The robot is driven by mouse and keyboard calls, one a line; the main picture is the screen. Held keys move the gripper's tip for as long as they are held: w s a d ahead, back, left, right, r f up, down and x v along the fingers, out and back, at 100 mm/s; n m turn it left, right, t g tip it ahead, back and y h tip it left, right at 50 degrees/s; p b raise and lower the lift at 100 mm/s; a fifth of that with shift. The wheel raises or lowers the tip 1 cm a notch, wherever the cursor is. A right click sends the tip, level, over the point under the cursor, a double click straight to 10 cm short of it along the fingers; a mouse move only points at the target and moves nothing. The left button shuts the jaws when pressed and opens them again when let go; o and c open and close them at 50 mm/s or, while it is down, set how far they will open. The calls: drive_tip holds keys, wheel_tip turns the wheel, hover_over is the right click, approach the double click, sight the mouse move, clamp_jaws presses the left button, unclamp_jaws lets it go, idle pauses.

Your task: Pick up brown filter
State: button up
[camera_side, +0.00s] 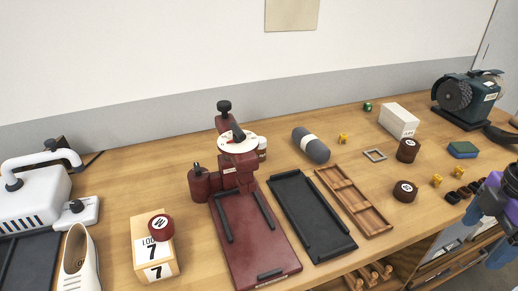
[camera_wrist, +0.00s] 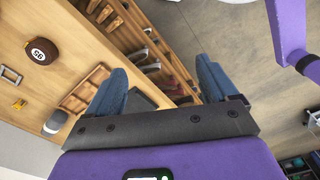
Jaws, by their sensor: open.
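Two dark brown round pieces with white labels stand on the bench at the right in the side view. The taller brown piece (camera_side: 407,150) is farther back, and the lower brown piece (camera_side: 405,191) is nearer the front. I cannot tell which is the brown filter. One labelled brown round piece (camera_wrist: 42,51) shows at the upper left in the wrist view. My gripper (camera_side: 482,238) is at the right edge of the side view, past the bench's front edge. Its blue fingers (camera_wrist: 160,66) are apart with nothing between them, well away from the brown pieces.
A wooden compartment tray (camera_side: 352,203), black tray (camera_side: 310,220) and dark red press (camera_side: 250,235) stand left of the brown pieces. Yellow cubes (camera_side: 436,181) and small dark pieces (camera_side: 463,193) lie near my gripper. A white box (camera_side: 399,120) and grinder (camera_side: 466,97) stand behind.

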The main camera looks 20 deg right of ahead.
drive_tip(key=shift+c, duration=0.9)
drive_tip(key=m+t+y, duration=0.6)
drive_tip(key=m+t, duration=0.1)
drive_tip(key=t, duration=0.4)
approach(263, 140)
drive_tip(key=x, duration=0.5)
drive_tip(key=shift+a+f, duration=0.2)
drive_tip(key=shift+f, duration=0.3)
drive_tip(key=shift+r+x, duration=0.2)
drive_tip(key=shift+x, duration=1.2)
drive_tip(key=shift+r+x, duration=0.2)
drive_tip(key=shift+x, duration=1.2)
